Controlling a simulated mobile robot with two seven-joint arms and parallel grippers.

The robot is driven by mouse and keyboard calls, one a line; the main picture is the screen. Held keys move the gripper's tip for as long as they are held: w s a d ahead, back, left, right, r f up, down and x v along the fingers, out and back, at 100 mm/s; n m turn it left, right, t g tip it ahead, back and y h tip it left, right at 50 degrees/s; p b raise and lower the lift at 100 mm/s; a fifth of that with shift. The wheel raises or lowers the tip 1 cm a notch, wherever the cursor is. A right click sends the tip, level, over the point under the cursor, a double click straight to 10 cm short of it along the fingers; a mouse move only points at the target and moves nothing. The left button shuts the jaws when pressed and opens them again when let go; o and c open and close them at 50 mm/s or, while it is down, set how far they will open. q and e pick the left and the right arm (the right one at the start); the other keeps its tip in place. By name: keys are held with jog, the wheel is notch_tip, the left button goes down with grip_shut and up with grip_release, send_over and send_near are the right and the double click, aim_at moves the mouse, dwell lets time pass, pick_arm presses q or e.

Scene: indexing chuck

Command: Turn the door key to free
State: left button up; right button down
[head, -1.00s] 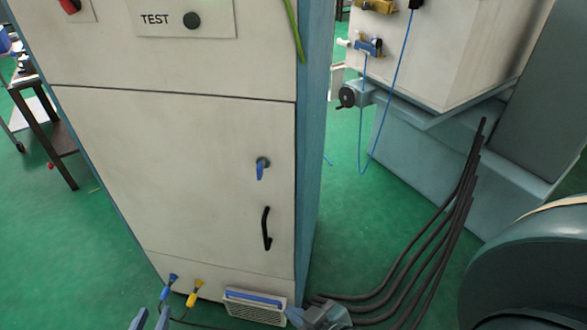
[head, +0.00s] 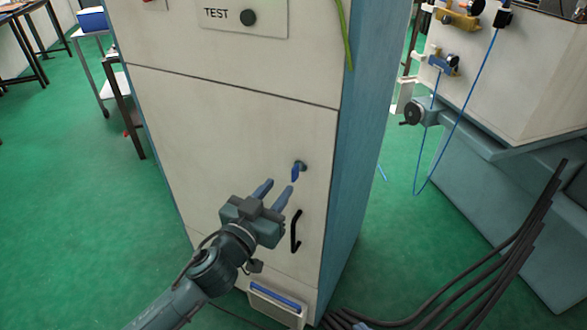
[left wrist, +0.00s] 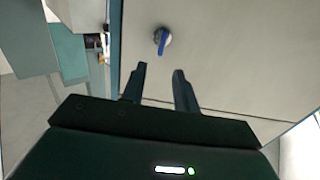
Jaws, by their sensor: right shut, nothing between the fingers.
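The blue door key (head: 295,173) sits in a dark round lock on the pale cabinet door (head: 230,130), above the black door handle (head: 296,230). Its blue grip hangs down, close to vertical in the head view. The key also shows in the left wrist view (left wrist: 161,40), just beyond the fingertips. My left gripper (head: 279,188) is open and empty, its two fingers pointing up toward the key, a little below and left of it. The fingers appear apart from the key. My right gripper is not in view.
Several thick dark cables (head: 500,262) run over the floor at right. A pale machine (head: 500,80) with a blue hose stands right. Green floor (head: 70,220) is clear at left.

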aim_at(292, 171)
pick_arm(q)
jog(key=x, duration=0.7)
jog(key=shift+w, duration=0.15)
jog(key=shift+c, duration=0.3)
grip_shut()
